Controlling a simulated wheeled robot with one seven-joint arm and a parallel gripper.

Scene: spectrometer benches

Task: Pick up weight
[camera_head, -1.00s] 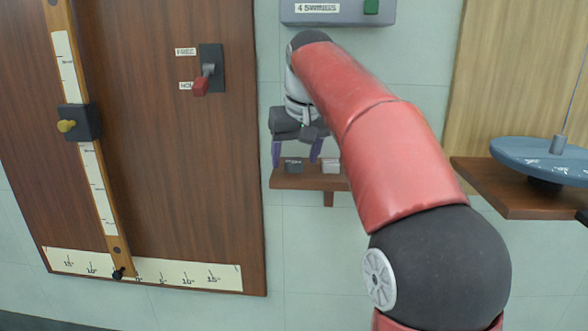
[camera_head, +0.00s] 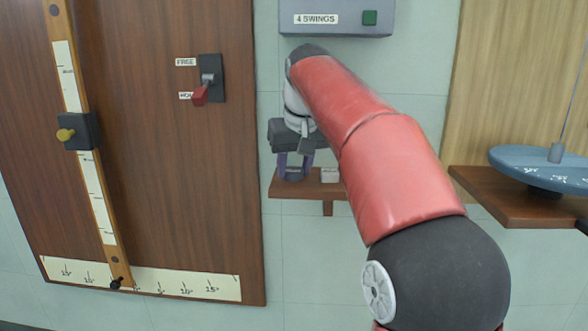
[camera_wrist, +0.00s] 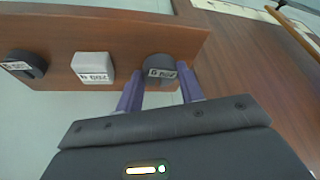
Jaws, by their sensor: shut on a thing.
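A dark grey weight (camera_head: 293,175) with a pale label stands on a small wooden wall shelf (camera_head: 320,190). My gripper (camera_head: 295,168) reaches down over it, and its purple fingers are shut on the weight's two sides. In the wrist view, the grey weight (camera_wrist: 158,66) sits between the fingertips of my gripper (camera_wrist: 161,80), near the shelf's end. A white weight (camera_wrist: 93,67) stands beside it, apart from the fingers, and also shows in the head view (camera_head: 329,175). A black weight (camera_wrist: 25,64) stands farther along; my arm hides it in the head view.
To the left is a wooden board with a pendulum rod (camera_head: 90,160), a dark sliding block (camera_head: 79,131), a red-handled switch (camera_head: 203,92) and an angle scale (camera_head: 190,285). A grey box (camera_head: 337,17) hangs above my arm. A blue disc (camera_head: 540,165) rests on a bracket at right.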

